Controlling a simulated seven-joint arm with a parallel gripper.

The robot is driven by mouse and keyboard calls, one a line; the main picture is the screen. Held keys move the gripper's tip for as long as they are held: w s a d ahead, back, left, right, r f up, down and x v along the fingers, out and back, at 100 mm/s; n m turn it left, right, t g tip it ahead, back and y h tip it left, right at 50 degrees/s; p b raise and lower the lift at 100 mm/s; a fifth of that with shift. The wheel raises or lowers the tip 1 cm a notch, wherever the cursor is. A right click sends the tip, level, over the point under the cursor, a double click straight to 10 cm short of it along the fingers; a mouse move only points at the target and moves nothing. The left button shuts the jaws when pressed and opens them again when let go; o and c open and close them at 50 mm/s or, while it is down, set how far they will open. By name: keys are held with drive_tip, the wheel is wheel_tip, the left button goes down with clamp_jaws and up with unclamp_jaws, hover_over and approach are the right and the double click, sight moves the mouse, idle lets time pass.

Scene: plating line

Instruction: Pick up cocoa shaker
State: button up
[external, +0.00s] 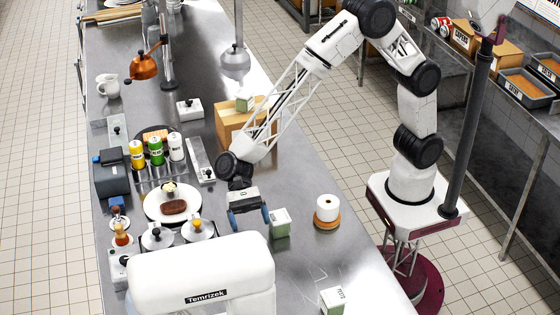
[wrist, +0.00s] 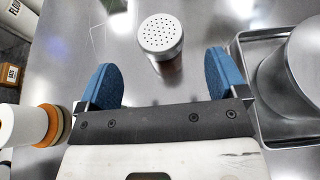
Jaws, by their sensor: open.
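The cocoa shaker is probably the metal shaker (wrist: 160,36) with a round perforated lid, upright on the steel counter; I see no label on it. In the wrist view it stands at the top centre, beyond the gap between the blue fingers. My gripper (wrist: 162,78) is open and empty, and the shaker is not between its fingers. In the external view my gripper (external: 249,220) hangs over the counter, blue fingers pointing down. I cannot make out the shaker there; the white housing in front may hide it.
A white housing marked Temrizek (external: 200,272) fills the external foreground. A green-and-white box (external: 280,223) and a white roll (external: 327,207) are right of my gripper. A plate with food (external: 155,210) and lidded pots (external: 198,229) are left. Bare counter (external: 300,262) lies between the boxes.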

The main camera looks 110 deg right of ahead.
drive_tip(key=shift+f, duration=0.9)
drive_tip(key=shift+x, duration=1.3)
drive_tip(key=shift+x, duration=2.6)
drive_tip(key=shift+r, duration=0.1)
